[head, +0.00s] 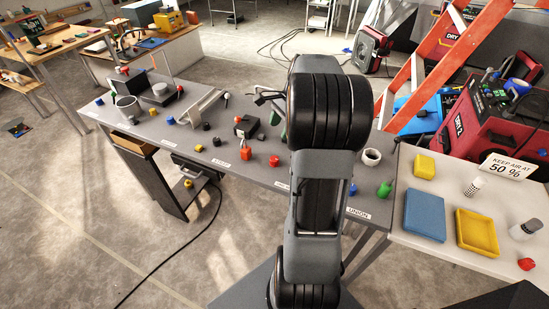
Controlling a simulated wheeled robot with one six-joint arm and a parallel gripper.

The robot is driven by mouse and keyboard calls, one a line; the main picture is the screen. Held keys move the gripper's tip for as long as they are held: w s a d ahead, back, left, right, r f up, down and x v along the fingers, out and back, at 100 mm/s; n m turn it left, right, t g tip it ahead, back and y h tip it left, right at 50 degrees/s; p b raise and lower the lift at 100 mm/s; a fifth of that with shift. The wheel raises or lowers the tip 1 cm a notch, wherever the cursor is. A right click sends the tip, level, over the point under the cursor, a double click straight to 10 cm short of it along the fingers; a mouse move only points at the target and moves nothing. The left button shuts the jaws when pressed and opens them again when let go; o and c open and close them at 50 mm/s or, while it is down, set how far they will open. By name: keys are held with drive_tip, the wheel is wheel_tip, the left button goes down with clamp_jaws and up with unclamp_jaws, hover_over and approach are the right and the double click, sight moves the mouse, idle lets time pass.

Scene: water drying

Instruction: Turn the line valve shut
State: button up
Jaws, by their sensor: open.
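The grey bench (215,130) runs across the middle of the head view with many small fittings on it. I cannot tell for sure which of them is the line valve. A black block-like fitting (246,126) with a red part (244,149) in front of it stands near the bench's middle. A green part (284,132) shows just left of my arm, mostly hidden by it. My gripper (265,97) shows as dark open fingers pointing left from behind my arm, above the bench's back side. They appear empty; the rest is hidden.
A white ring (372,157) is right of my arm. An orange ladder (440,65) stands behind.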

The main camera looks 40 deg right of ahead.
sight(275, 158)
drive_tip(key=f, duration=0.4)
drive_tip(key=w+a+f+m, duration=0.1)
drive_tip(key=f, duration=0.4)
drive_tip(key=f+m, duration=0.1)
drive_tip(key=f, duration=0.4)
drive_tip(key=shift+w+a+f+y, duration=0.1)
drive_tip(key=shift+w+a+y, duration=0.1)
drive_tip(key=shift+y, duration=0.1)
drive_tip(key=c, duration=0.9)
